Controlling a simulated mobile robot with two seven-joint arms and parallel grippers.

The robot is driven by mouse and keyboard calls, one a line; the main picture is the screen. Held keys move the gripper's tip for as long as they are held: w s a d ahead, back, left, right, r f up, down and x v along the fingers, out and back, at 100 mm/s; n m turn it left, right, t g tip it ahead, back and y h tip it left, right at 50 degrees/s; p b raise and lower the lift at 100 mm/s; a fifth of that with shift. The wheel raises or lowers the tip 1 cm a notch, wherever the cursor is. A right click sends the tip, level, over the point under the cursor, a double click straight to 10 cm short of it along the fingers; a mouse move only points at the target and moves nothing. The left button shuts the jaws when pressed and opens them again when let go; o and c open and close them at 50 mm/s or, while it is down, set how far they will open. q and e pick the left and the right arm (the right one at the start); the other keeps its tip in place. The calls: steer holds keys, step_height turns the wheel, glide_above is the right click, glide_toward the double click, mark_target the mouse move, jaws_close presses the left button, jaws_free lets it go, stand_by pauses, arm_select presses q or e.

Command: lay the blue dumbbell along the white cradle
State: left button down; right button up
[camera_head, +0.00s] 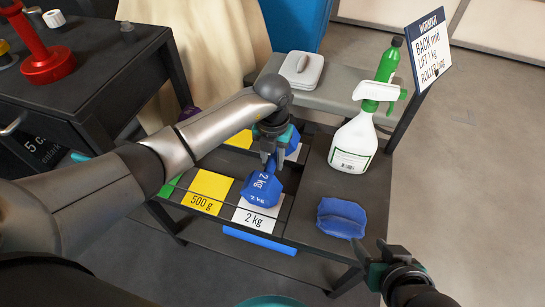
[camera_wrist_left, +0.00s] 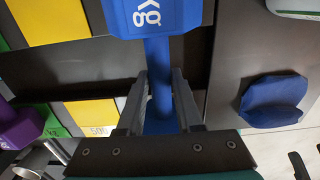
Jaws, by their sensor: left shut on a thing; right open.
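The blue dumbbell (camera_head: 262,188), marked 2 kg, is in my left gripper (camera_head: 270,150), which is shut on its blue handle (camera_wrist_left: 159,85). The left wrist view shows a finger on each side of the handle. The dumbbell is over the white cradle, whose front plate (camera_head: 258,218) reads 2 kg; a white part also shows behind the gripper. I cannot tell whether the dumbbell touches the cradle. My right gripper (camera_head: 374,264) is open and empty at the lower right, apart from the rack.
Yellow cradle parts (camera_head: 207,190) marked 500 g lie left of the white one. A purple dumbbell (camera_wrist_left: 22,127) is further left. A crumpled blue item (camera_head: 342,217) and a spray bottle (camera_head: 354,145) are on the right. A sign (camera_head: 427,50) stands behind.

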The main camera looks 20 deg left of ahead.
mark_target(273, 159)
arm_select(q)
steer(key=shift+w+r, duration=0.15)
arm_select(e)
steer(key=shift+a, duration=0.1)
arm_select(q)
steer(key=c, duration=0.9)
jaws_free()
steer(key=shift+s+f, duration=0.2)
steer(key=shift+c, duration=0.2)
steer(key=o, duration=0.4)
steer(key=shift+c, duration=0.2)
steer(key=shift+r, duration=0.15)
steer(key=shift+r+p, duration=0.3)
steer(key=shift+r, duration=0.2)
step_height(273, 159, up, 3)
steer(key=shift+r+p, duration=0.2)
steer(key=shift+p, duration=0.6)
step_height(273, 159, up, 8)
steer(key=p, duration=0.3)
steer(key=shift+f, duration=0.25)
arm_select(e)
steer(key=s+d+f+g+h, duration=0.1)
steer(key=s+d+f+g, duration=0.3)
steer(key=f, duration=0.2)
steer(key=shift+f+m+h, duration=0.3)
steer(key=shift+f+h, duration=0.05)
steer(key=shift+h, duration=0.05)
